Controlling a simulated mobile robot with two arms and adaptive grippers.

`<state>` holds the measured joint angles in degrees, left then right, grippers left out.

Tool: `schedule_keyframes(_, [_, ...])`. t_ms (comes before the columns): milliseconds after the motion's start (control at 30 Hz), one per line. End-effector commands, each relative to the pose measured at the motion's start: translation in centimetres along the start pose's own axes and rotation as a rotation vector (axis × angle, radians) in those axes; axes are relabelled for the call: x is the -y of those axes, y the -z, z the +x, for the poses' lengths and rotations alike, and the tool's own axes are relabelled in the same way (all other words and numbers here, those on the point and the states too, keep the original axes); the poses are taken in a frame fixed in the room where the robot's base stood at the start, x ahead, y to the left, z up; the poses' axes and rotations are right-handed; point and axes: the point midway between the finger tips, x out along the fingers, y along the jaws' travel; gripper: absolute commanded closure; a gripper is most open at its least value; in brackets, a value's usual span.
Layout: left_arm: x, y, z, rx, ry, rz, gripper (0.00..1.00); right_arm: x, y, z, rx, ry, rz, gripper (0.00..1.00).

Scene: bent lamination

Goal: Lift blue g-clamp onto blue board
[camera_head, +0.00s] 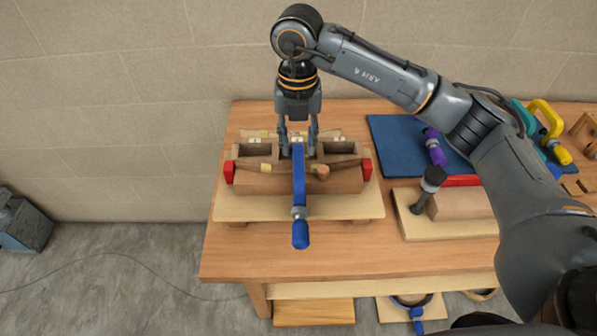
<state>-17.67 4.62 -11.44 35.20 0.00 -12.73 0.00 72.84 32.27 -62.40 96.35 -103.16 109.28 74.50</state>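The blue g-clamp (299,180) sits across the front of a wooden form, its bar running toward me and its blue handle hanging past the form's front. The blue board (392,145) lies flat on the table to the right, with a purple clamp on it and partly hidden by my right arm. My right gripper (298,152) points down at the far end of the blue g-clamp. Its fingers stand apart on either side of the clamp, with gaps visible. The fingertips are partly hidden by the form. My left gripper is not in view.
The wooden form (335,182) has red clamp ends at both sides and stands on a light base board (240,208). A wooden block with a dark-handled tool (432,184) stands to the right. Yellow and teal clamps (548,125) lie far right. The table front (340,258) is clear.

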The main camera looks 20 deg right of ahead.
Motion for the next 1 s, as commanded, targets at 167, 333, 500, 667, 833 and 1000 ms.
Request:
schedule_keyframes(167, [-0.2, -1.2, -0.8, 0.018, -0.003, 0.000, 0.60, 0.0, 0.0, 2.4, -0.002, 0.000, 0.000, 0.65])
schedule_keyframes(333, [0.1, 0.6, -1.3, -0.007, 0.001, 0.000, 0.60, 0.1, 0.0, 3.4, -0.003, 0.001, -0.001, 0.65])
schedule_keyframes(500, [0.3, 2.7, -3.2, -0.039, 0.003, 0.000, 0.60, 0.4, -0.1, 5.7, -0.005, 0.002, 0.000, 0.65])
schedule_keyframes(667, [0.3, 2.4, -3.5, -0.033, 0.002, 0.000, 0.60, 0.3, -0.1, 7.8, -0.003, 0.000, 0.000, 0.65])
schedule_keyframes(833, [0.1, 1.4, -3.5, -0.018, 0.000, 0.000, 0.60, 0.3, -0.2, 8.3, 0.000, -0.002, -0.001, 0.65])
schedule_keyframes(1000, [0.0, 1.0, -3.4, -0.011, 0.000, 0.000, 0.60, 0.3, -0.2, 8.3, 0.000, -0.002, -0.001, 0.65])
